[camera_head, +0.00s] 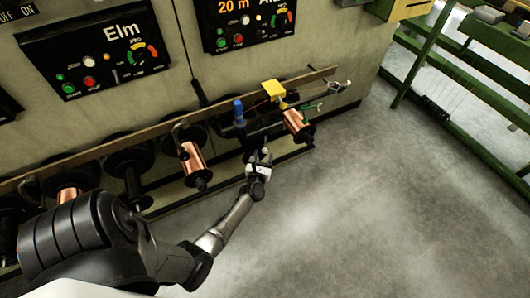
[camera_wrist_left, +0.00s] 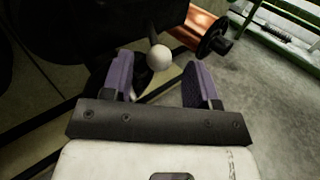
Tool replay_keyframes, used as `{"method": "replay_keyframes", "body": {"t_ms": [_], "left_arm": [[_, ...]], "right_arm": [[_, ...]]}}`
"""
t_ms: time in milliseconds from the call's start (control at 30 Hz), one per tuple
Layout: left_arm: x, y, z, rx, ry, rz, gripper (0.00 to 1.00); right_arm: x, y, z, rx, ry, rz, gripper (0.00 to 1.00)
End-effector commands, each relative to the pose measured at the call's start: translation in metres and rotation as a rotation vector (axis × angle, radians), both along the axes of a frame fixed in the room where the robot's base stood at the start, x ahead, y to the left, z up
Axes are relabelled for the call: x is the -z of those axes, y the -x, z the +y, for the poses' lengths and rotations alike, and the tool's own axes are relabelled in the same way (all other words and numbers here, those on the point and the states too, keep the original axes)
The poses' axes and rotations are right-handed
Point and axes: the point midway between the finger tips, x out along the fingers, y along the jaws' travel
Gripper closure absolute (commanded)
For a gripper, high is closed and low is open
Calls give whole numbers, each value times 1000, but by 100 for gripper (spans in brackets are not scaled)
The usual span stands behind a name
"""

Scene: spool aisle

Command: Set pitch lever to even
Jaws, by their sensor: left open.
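A lever with a round white knob (camera_wrist_left: 159,57) shows in the left wrist view, its dark stem running up behind the knob. I take it for the pitch lever; no label on it is readable. My left gripper (camera_wrist_left: 160,80) is open, with one purple finger on each side of the knob. I see no clear contact between fingers and knob. In the head view my left gripper (camera_head: 261,158) is low at the machine front, below the blue handle (camera_head: 239,112). The lever's marks or positions are not visible. My right gripper is not in view.
Copper spools (camera_head: 193,160) and dark spools hang along a rail on the machine front. A yellow block (camera_head: 273,90) sits on the rail. Above are black panels, one marked Elm (camera_head: 95,55). A green rack (camera_head: 460,70) stands at right. The floor (camera_head: 370,200) is clear.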

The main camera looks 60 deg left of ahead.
Motion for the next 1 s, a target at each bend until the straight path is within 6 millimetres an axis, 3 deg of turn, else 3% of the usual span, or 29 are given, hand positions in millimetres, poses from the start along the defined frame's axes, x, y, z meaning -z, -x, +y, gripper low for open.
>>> {"method": "replay_keyframes", "body": {"t_ms": [300, 700, 1000], "left_arm": [[1, -21, 21, 0, 1, 0, 46], [0, -24, 24, 0, 1, 0, 46], [0, -24, 24, 0, 1, 1, 74]], "right_arm": [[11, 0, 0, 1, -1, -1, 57], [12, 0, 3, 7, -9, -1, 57], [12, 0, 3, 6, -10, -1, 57]]}}
